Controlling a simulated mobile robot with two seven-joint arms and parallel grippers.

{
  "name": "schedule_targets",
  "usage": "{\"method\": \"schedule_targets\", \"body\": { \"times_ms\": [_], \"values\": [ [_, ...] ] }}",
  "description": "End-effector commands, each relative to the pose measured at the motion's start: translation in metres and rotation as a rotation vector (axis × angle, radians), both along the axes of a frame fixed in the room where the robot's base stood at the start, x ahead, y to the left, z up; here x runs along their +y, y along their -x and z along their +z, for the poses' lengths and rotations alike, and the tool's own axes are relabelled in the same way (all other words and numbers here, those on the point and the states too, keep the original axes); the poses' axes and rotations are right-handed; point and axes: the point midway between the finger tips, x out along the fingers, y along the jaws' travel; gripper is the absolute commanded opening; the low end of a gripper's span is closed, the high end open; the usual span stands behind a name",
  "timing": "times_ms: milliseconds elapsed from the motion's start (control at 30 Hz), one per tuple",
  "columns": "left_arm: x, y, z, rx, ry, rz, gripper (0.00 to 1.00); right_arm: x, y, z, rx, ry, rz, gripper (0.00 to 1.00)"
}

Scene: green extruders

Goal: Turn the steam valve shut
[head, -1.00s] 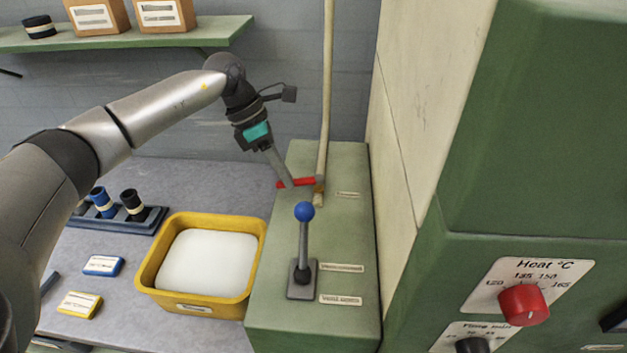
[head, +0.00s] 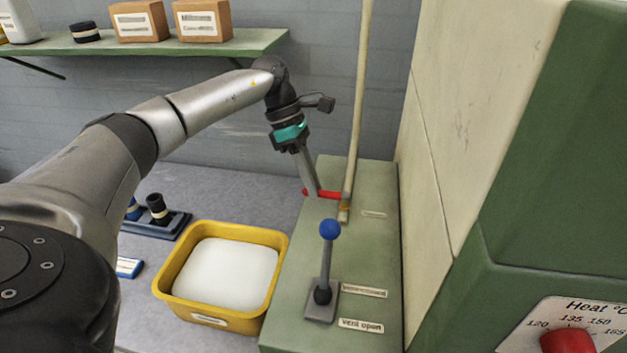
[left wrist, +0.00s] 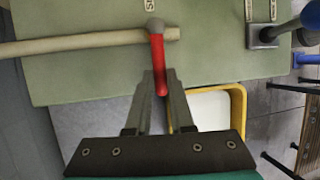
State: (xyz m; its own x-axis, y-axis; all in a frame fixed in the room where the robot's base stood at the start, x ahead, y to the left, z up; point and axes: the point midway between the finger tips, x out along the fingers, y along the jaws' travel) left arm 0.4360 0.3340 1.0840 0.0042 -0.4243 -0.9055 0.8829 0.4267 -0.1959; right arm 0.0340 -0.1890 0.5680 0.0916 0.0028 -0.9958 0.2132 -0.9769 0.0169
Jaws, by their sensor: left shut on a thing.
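The steam valve's red handle (head: 330,195) sticks out to the left from the foot of a cream pipe (head: 358,100), above the green machine top. In the left wrist view the red handle (left wrist: 157,62) lies about square across the pipe (left wrist: 75,43), with a grey hub at its upper end. My left gripper (head: 311,190) reaches down to the handle. In the wrist view its fingers (left wrist: 160,84) are shut on the handle's free end, hiding part of it. My right gripper is not in view.
A lever with a blue knob (head: 329,230) stands on the green machine top (head: 285,315) in front of the valve. A yellow tub (head: 178,296) with white contents is at the left. A cream wall panel (head: 465,120) rises close on the right. A shelf (head: 150,45) is behind.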

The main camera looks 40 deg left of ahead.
Motion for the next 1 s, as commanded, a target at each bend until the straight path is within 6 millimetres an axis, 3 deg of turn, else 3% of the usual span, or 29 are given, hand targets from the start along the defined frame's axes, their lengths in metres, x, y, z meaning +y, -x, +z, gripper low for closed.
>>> {"method": "schedule_targets", "body": {
  "times_ms": [67,100,367,733,1000],
  "values": [
    [0.0,-0.001,0.001,-0.004,-0.002,0.001,0.0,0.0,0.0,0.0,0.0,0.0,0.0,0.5],
    [0.0,-0.001,0.001,-0.004,-0.002,0.001,0.23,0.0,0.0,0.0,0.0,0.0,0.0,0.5],
    [0.0,-0.001,0.0,-0.002,-0.002,0.001,0.51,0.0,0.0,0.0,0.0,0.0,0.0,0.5],
    [0.004,-0.001,0.008,-0.002,-0.001,0.002,0.51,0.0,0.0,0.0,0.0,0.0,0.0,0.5],
    [0.027,-0.001,0.059,-0.006,-0.001,0.004,0.51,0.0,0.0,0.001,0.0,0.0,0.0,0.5]
  ]
}}
